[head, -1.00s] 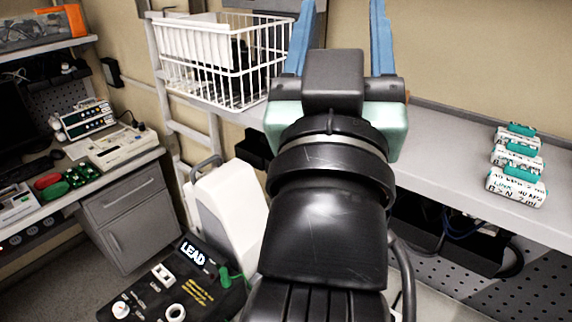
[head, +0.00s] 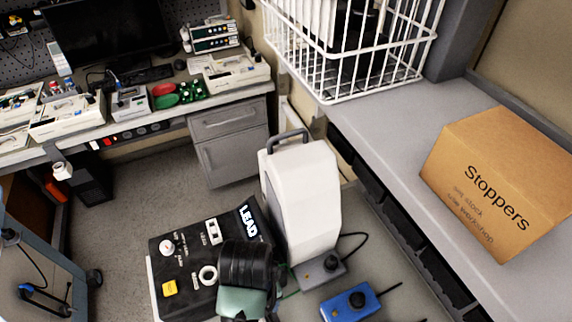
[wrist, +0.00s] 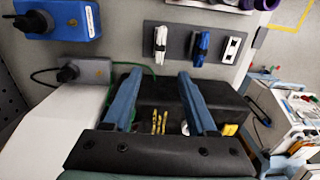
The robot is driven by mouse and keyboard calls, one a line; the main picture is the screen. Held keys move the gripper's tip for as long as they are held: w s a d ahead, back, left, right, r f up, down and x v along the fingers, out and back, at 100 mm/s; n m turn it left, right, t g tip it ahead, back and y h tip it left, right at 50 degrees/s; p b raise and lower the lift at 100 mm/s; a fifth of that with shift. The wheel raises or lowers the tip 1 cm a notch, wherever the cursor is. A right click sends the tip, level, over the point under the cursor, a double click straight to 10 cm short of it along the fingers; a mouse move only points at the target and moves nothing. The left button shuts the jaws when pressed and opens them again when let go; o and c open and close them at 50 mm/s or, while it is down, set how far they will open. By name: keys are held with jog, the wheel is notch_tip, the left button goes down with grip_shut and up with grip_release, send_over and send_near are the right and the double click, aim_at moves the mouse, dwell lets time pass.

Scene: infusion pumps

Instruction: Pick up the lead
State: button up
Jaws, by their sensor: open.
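Yellow printing on the box shows between the fingers. In the head view my wrist hides the right part of the box and the gripper's fingertips.
A blue box with a knob (head: 350,300) and a grey box with a knob (head: 320,270) sit right of the black box. A rack with white and blue clips (wrist: 198,45) lies beyond the fingertips. A Stoppers carton (head: 495,185) and wire basket (head: 345,50) are at right.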

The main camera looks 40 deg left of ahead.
jog(key=f, duration=0.7)
jog(key=shift+s+f, duration=0.2)
jog(key=shift+d+f+p, duration=0.2)
jog(key=shift+f+p, duration=0.25)
jog(key=shift+f, duration=0.85)
jog(key=shift+d+f+p, duration=0.2)
jog(key=shift+f+p, duration=0.25)
jog(key=shift+f, duration=0.85)
grip_shut()
